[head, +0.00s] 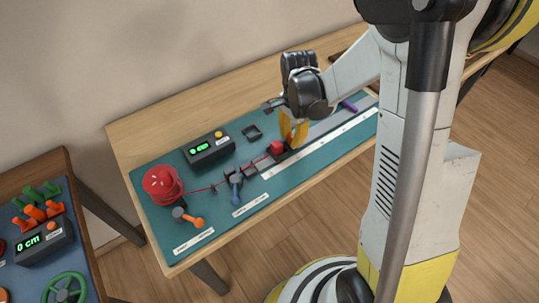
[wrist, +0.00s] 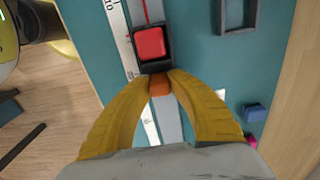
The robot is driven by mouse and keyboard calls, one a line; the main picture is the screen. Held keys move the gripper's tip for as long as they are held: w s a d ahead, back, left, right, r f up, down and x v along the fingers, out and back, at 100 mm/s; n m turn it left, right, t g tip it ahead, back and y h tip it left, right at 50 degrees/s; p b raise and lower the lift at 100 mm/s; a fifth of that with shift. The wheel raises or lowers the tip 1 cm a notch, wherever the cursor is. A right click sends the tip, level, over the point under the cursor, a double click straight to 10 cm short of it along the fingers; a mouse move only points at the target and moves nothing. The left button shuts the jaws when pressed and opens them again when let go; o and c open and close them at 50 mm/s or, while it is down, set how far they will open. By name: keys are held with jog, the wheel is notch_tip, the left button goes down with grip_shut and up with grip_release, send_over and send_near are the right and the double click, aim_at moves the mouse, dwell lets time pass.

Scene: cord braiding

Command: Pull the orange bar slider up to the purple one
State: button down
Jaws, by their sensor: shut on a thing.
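The orange bar slider (wrist: 160,86) shows between my fingertips in the wrist view, just behind a red block in a dark holder (wrist: 150,44). My gripper (wrist: 159,77) is shut on the orange bar, with its yellow fingers on both sides of it. In the head view my gripper (head: 292,141) reaches down to the track, and its fingers largely hide the orange bar. The purple slider (head: 349,105) lies farther up the track to the right, clear of my gripper. A red cord (head: 254,165) runs from the holder toward the left.
A red spool (head: 162,183), a dark display box (head: 209,148), an orange-handled lever (head: 189,217) and a blue lever (head: 236,186) stand on the teal board. A dark square frame (head: 252,132) lies behind the track. A white scale strip (head: 318,143) runs along the track's front.

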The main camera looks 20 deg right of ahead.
aim_at(349, 112)
jog(key=w+d, duration=0.1)
jog(key=d, duration=0.4)
jog(key=w+d, duration=0.2)
jog(key=d, duration=0.4)
jog(key=w+d, duration=0.2)
jog(key=d, duration=0.4)
jog(key=shift+w+b, duration=0.25)
jog(key=shift+b, duration=0.05)
jog(key=shift+w+d, duration=0.4)
jog(key=shift+d, duration=0.9)
jog(key=shift+w+d, duration=0.4)
jog(key=shift+d, duration=0.85)
jog(key=shift+w+d, duration=0.4)
jog(key=shift+d, duration=0.9)
jog(key=c, duration=1.3)
grip_release()
jog(key=shift+o, duration=0.2)
